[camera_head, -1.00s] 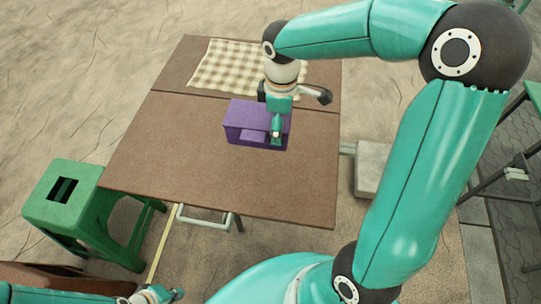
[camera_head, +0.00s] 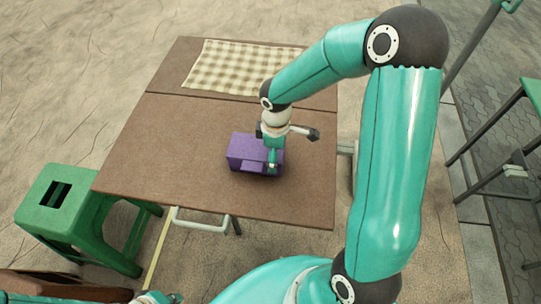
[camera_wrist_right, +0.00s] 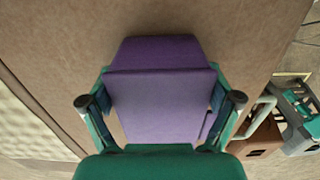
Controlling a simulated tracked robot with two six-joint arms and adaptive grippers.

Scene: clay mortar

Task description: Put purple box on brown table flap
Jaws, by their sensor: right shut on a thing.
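The purple box (camera_head: 242,150) is over the large front section of the brown table (camera_head: 165,150), in front of the seam. My right gripper (camera_head: 272,160) comes down on its right part in the head view. In the right wrist view the purple box (camera_wrist_right: 160,95) sits between both fingers of the right gripper (camera_wrist_right: 160,106), which is shut on it. I cannot tell if the box touches the tabletop. The seam separates a narrower back panel (camera_head: 165,75). My left gripper (camera_head: 160,298) shows only partly at the bottom edge; its opening is unclear.
A checkered cloth (camera_head: 235,68) covers much of the back panel. A green stool (camera_head: 50,200) stands left of the table. A green-topped table (camera_head: 533,90) is at the far right. The front section is bare left of the box.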

